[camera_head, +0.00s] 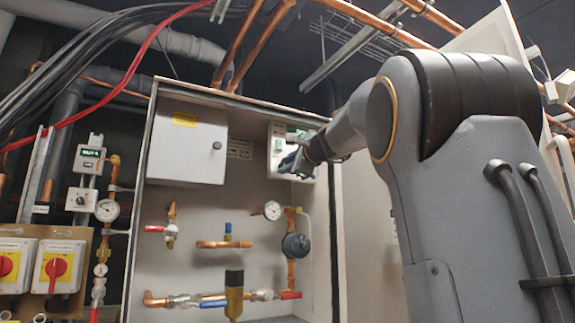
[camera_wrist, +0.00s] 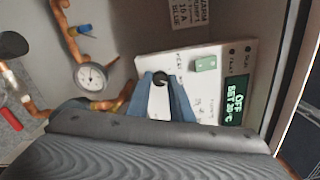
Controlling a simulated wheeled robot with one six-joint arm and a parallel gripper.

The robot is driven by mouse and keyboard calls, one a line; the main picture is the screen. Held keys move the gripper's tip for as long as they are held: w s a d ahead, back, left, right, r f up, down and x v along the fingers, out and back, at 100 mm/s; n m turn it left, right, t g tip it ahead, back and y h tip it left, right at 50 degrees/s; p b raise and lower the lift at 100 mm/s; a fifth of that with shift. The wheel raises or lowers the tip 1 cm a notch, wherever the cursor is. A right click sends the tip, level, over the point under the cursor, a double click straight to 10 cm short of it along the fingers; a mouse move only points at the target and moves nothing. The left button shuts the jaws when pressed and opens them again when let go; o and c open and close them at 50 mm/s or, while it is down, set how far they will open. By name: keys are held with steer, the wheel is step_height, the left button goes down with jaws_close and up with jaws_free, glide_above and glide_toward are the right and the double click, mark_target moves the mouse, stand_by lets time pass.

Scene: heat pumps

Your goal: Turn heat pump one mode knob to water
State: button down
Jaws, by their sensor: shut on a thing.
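A white control panel (camera_wrist: 207,88) carries a small dark round knob (camera_wrist: 160,78), a green button or switch (camera_wrist: 206,63) and a lit display (camera_wrist: 236,102) reading OFF and SET 20°C. My gripper (camera_wrist: 161,80) has its two blue fingers on either side of the knob, shut on it. The knob's pointer and the small labels around it are too small to read. In the head view the panel (camera_head: 277,142) is at the upper right inside the open cabinet, and my gripper (camera_head: 291,163) is at its lower part, hiding the knob there.
The open cabinet (camera_head: 150,165) also holds a white box (camera_head: 188,145), copper pipes, valves and a gauge (camera_head: 272,210) below the panel. The gauge (camera_wrist: 93,77) is left of my fingers in the wrist view. Red rotary switches (camera_head: 57,267) are outside at left.

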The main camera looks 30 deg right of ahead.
stand_by(0.4)
steer(key=c, duration=1.6)
jaws_free()
steer(key=shift+o, duration=0.2)
steer(key=s+b, duration=0.3)
steer(key=s, duration=0.4)
steer(key=shift+s+d, duration=0.15)
steer(key=shift+s, duration=0.25)
